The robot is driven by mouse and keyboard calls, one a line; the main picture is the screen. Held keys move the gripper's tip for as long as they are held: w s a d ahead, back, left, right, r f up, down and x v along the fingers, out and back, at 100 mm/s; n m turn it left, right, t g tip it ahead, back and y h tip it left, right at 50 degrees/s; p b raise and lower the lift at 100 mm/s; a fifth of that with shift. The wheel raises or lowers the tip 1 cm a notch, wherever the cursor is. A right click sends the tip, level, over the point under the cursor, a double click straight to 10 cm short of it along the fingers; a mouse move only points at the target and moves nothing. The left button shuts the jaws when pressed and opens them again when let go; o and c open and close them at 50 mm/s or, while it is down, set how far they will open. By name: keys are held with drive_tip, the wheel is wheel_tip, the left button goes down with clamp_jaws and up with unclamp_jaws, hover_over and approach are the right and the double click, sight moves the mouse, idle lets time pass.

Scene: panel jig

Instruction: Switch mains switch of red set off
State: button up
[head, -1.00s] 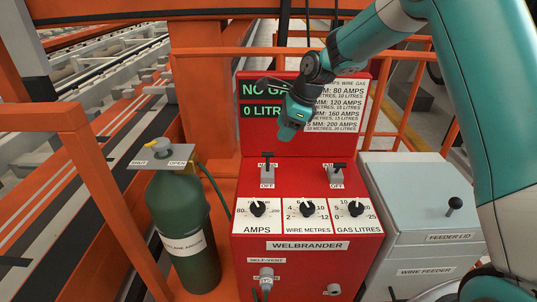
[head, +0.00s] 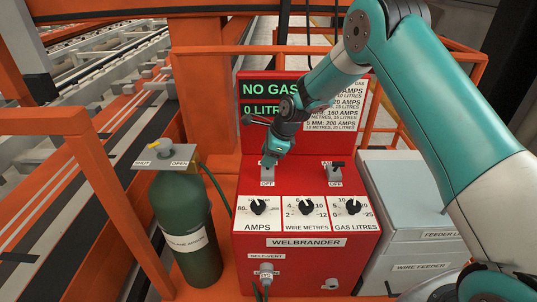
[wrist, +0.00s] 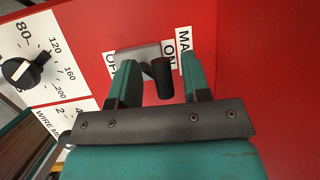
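The red Welbrander set (head: 310,240) stands in the middle of the head view. Its mains switch, with a black lever (wrist: 163,80), is on the upper left of the sloped panel, with an OFF label (head: 267,184) below it. In the wrist view the lever leans to the ON label (wrist: 169,55) side. My gripper (wrist: 160,80) is open, with one teal finger on each side of the lever and gaps showing. In the head view my gripper (head: 268,160) is right at the switch and hides most of it.
A second switch (head: 335,168) is to the right on the same panel. Three knobs, including the amps knob (head: 258,207), sit below. A green gas bottle (head: 185,225) stands at left and a grey wire feeder (head: 400,200) at right. Orange rails (head: 440,60) are behind.

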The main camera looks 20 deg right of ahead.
sight(268, 174)
drive_tip(key=shift+r, duration=0.1)
drive_tip(key=c, duration=0.6)
drive_tip(key=shift+o, duration=0.3)
drive_tip(key=shift+t+b, duration=0.3)
drive_tip(key=shift+b, duration=0.2)
drive_tip(key=t+b, duration=0.1)
drive_tip(key=b, duration=0.1)
drive_tip(key=s+t+b, duration=0.1)
drive_tip(key=b, duration=0.1)
drive_tip(key=shift+s+a+n+h, duration=0.1)
drive_tip(key=shift+a+n+h, duration=0.1)
drive_tip(key=shift+n+h, duration=0.15)
drive_tip(key=t+b, duration=0.1)
drive_tip(key=b, duration=0.2)
drive_tip(key=s+t+b, duration=0.1)
drive_tip(key=t+b, duration=0.1)
drive_tip(key=s+n+t+h+b, duration=0.1)
drive_tip(key=b, duration=0.2)
drive_tip(key=shift+a+f+b, duration=0.3)
drive_tip(key=shift+f+b, duration=0.05)
drive_tip(key=t+b, duration=0.1)
drive_tip(key=b, duration=0.1)
drive_tip(key=t+b, duration=0.1)
drive_tip(key=b, duration=0.1)
drive_tip(key=shift+s+a, duration=0.1)
drive_tip(key=shift+s, duration=0.2)
drive_tip(key=shift+s+r+n+t+h+b, duration=0.25)
drive_tip(key=shift+t+b, duration=0.35)
drive_tip(key=shift+b, duration=0.6)
drive_tip(key=shift+r, duration=0.1)
